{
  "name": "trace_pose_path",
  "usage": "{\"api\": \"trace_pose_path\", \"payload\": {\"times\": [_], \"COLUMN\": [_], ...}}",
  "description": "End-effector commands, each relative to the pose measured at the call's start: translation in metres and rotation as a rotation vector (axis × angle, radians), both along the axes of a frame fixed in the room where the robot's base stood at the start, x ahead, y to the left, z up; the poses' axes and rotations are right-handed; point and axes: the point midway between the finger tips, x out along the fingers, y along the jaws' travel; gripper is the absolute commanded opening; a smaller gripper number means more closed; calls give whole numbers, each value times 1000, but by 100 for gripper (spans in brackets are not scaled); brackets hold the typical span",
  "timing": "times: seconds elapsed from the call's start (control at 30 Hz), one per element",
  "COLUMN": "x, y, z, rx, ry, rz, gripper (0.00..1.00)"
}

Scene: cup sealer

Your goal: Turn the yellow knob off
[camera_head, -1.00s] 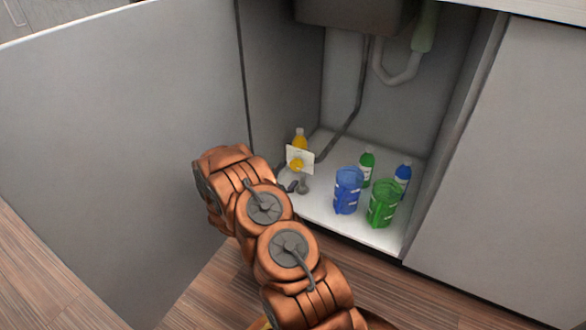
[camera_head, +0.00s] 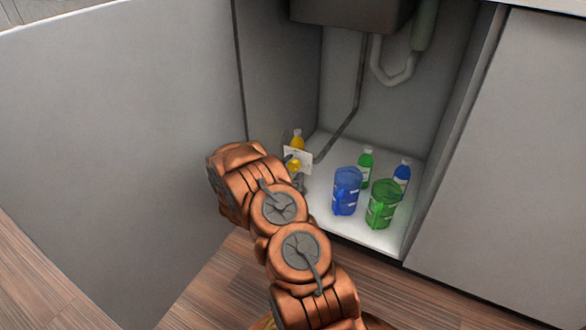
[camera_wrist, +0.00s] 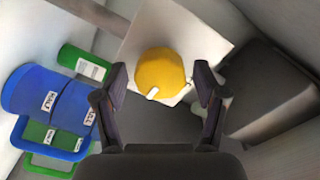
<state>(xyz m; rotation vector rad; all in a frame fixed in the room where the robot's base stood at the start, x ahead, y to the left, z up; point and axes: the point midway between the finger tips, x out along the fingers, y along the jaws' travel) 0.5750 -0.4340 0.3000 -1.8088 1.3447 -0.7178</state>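The yellow knob (camera_wrist: 161,72) is round and sits on a white plate (camera_wrist: 178,30) in the wrist view. A short white mark shows on its lower edge. In the head view the knob (camera_head: 293,165) is small, on its white plate (camera_head: 299,154), inside the open cabinet at the left. My gripper (camera_wrist: 161,80) is open, with one dark finger on each side of the knob. Gaps show between the fingers and the knob in the picture; I cannot tell the depth. In the head view my arm mostly hides the gripper.
A blue container (camera_head: 347,190), a green container (camera_head: 384,205), a green bottle (camera_head: 365,170) and a blue bottle (camera_head: 402,174) stand right of the knob. A yellow bottle (camera_head: 297,139) is behind the plate. The cabinet door (camera_head: 110,150) stands open at left. Pipes (camera_head: 395,75) hang above.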

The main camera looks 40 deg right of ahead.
Motion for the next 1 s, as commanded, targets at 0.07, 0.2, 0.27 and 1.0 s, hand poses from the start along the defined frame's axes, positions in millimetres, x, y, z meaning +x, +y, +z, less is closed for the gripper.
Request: {"api": "trace_pose_path", "payload": {"times": [0.07,0.2,0.27,1.0], "x": [0,0,0,-1], "y": [0,0,0,0], "z": [0,0,0,7], "rx": [0,0,0,-47], "ry": [0,0,0,154], "rz": [0,0,0,-2], "gripper": [59,45,39,16]}}
